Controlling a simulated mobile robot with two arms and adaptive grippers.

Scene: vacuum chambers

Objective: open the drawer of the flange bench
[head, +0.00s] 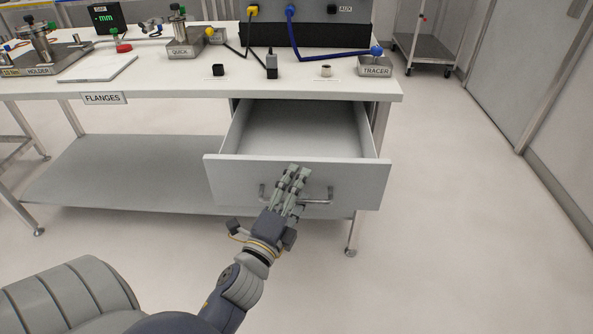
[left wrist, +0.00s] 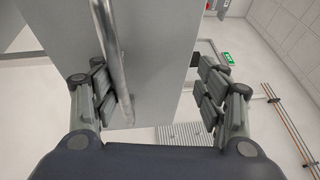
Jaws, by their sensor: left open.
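The flange bench (head: 172,86) stands ahead with its label "FLANGES" on the front edge. Its drawer (head: 352,178) is pulled out toward me, and its inside is visible and empty. The drawer front carries a metal bar handle (head: 322,201). My left gripper (head: 298,170) is at the drawer front, over the handle. In the left wrist view my left gripper (left wrist: 160,90) has its fingers apart, with the bar handle (left wrist: 113,55) and the edge of the drawer front (left wrist: 160,65) between them. I cannot tell if a finger touches the handle. My right gripper is not in view.
On the bench top are a holder fixture (head: 40,55), a quick-clamp block (head: 185,48), a tracer block (head: 375,66) with a blue cable and a dark unit at the back. A wheeled cart (head: 425,40) stands behind right. The floor to the right is clear.

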